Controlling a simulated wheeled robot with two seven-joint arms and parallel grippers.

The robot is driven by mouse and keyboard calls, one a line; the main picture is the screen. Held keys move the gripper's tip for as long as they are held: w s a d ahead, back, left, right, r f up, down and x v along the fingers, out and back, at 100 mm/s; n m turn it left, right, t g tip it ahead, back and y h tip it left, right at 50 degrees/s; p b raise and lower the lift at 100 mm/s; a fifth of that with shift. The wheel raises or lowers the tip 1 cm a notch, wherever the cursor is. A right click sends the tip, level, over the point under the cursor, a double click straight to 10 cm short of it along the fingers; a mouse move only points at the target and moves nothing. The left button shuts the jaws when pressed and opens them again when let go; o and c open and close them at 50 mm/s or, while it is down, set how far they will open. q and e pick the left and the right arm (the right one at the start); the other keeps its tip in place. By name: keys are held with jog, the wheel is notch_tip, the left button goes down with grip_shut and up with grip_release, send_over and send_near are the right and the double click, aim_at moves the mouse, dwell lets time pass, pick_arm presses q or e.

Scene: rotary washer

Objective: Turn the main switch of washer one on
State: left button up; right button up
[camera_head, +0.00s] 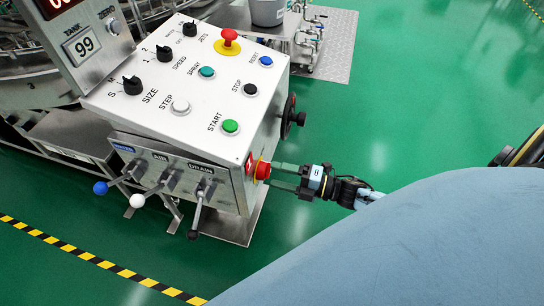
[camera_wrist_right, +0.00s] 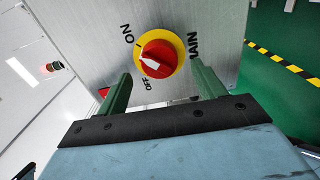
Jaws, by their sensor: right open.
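The main switch (camera_head: 263,170) is a red knob on a yellow disc on the right side of the washer's control box. In the right wrist view the knob (camera_wrist_right: 157,60) has a white pointer on its left half, near the ON and OFF labels; I cannot tell exactly which it points to. My right gripper (camera_head: 277,176) is open, its green fingers reaching toward the switch from the right. In the right wrist view the fingers (camera_wrist_right: 161,72) lie on either side of the knob, with gaps between them and it. My left gripper is not in view.
The control box top (camera_head: 190,85) carries several knobs and buttons. A black handwheel (camera_head: 290,116) sticks out beside the switch, farther back. Levers (camera_head: 198,212) hang at the front. Green floor (camera_head: 410,90) is open to the right.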

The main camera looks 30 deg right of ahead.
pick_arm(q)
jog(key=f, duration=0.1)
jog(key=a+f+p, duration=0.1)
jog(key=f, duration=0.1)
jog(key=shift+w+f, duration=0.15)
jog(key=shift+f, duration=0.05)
pick_arm(e)
jog(key=v, duration=1)
jog(key=shift+s+d, duration=0.15)
jog(key=shift+s, duration=0.05)
